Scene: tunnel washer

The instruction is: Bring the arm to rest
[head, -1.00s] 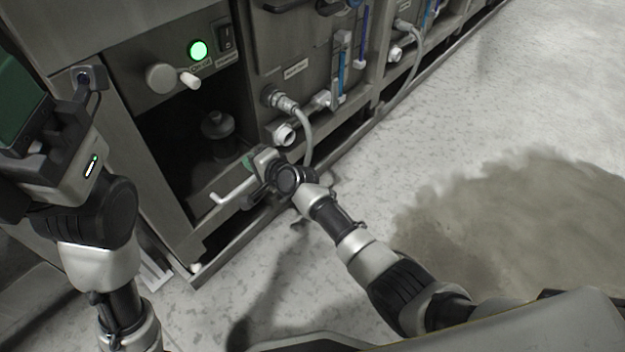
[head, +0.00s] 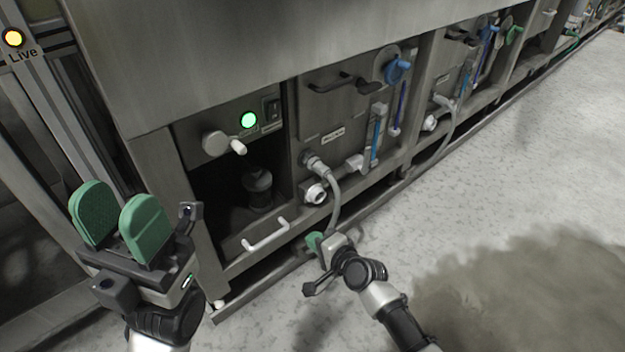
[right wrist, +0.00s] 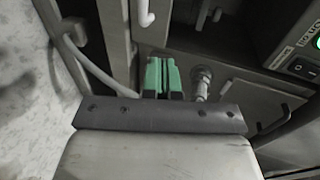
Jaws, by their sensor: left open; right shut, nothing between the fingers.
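My left gripper (head: 119,219) is at the lower left of the head view. Its two green finger pads point up and stand apart, with nothing between them. My right gripper (head: 315,241) is low in front of the machine in the head view, right of the white handle (head: 265,236). The right wrist view shows its green fingers (right wrist: 162,76) together with nothing held. The right arm comes in from the bottom. I cannot tell from these views whether the right gripper touches the machine.
The steel washer (head: 230,60) runs along the left and back. Its panel has a knob (head: 214,143), a lit green button (head: 248,120) and a dark open bay. A grey hose (head: 335,205) hangs near my right gripper. The floor (head: 520,170) at right is clear, with a darker patch.

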